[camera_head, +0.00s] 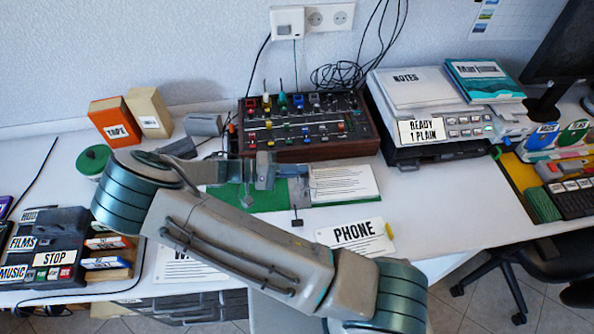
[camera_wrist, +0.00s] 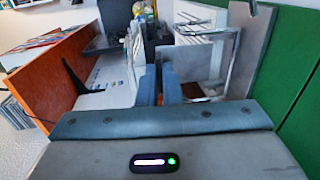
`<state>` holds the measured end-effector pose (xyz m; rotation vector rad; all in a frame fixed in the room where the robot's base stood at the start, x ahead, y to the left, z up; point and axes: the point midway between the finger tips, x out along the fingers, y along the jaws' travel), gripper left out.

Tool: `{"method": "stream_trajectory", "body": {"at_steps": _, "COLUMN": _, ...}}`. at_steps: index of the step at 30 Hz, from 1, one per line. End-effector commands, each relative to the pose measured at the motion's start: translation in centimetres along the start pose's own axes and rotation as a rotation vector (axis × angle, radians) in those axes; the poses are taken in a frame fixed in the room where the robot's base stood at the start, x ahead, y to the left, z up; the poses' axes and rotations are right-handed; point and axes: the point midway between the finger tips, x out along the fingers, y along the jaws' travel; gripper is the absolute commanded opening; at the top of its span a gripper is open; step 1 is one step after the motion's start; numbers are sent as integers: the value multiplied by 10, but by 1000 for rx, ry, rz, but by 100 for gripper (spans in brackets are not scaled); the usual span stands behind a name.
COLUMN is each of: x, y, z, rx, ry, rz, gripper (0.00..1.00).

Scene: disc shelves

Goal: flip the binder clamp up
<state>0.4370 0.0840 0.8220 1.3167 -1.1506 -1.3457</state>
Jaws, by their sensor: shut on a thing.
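The binder clamp (camera_head: 298,192) is a grey metal plate with thin handles. It sits at the left edge of a white printed sheet (camera_head: 345,183) on a green board (camera_head: 245,200). In the wrist view the clamp's grey plate (camera_wrist: 252,50) stands against the green board, with its wire handle in front. My gripper (camera_head: 277,171) is low over the board, just left of the clamp. Its blue fingers (camera_wrist: 160,88) are close together and shut on part of the clamp. The exact contact is hard to make out, and my arm hides part of the board.
A control box with coloured knobs (camera_head: 300,127) stands close behind the board. A PHONE card (camera_head: 356,234) lies in front of it. A printer labelled READY (camera_head: 445,130) stands to the right. An orange TAPE box (camera_head: 115,121) stands at the back left. The table's right front is bare.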

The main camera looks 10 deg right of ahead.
Motion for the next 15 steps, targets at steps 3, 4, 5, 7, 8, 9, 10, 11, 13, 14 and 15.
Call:
{"method": "stream_trajectory", "body": {"at_steps": 3, "x": 0, "y": -1, "z": 1, "rx": -1, "ry": -2, "rz": 3, "gripper": 0}}
{"method": "stream_trajectory", "body": {"at_steps": 4, "x": 0, "y": -1, "z": 1, "rx": -1, "ry": -2, "rz": 3, "gripper": 0}}
{"method": "stream_trajectory", "body": {"at_steps": 5, "x": 0, "y": -1, "z": 1, "rx": -1, "ry": -2, "rz": 3, "gripper": 0}}
{"method": "stream_trajectory", "body": {"at_steps": 7, "x": 0, "y": -1, "z": 1, "rx": -1, "ry": -2, "rz": 3, "gripper": 0}}
{"method": "stream_trajectory", "body": {"at_steps": 8, "x": 0, "y": -1, "z": 1, "rx": -1, "ry": -2, "rz": 3, "gripper": 0}}
{"method": "stream_trajectory", "body": {"at_steps": 9, "x": 0, "y": -1, "z": 1, "rx": -2, "ry": -2, "rz": 2, "gripper": 0}}
{"method": "stream_trajectory", "body": {"at_steps": 10, "x": 0, "y": -1, "z": 1, "rx": -2, "ry": -2, "rz": 2, "gripper": 0}}
{"method": "stream_trajectory", "body": {"at_steps": 11, "x": 0, "y": -1, "z": 1, "rx": -2, "ry": -2, "rz": 2, "gripper": 11}}
{"method": "stream_trajectory", "body": {"at_steps": 13, "x": 0, "y": -1, "z": 1, "rx": -2, "ry": -1, "rz": 2, "gripper": 27}}
{"method": "stream_trajectory", "body": {"at_steps": 14, "x": 0, "y": -1, "z": 1, "rx": -2, "ry": -1, "rz": 2, "gripper": 27}}
{"method": "stream_trajectory", "body": {"at_steps": 15, "x": 0, "y": -1, "z": 1, "rx": -2, "ry": -1, "rz": 2, "gripper": 27}}
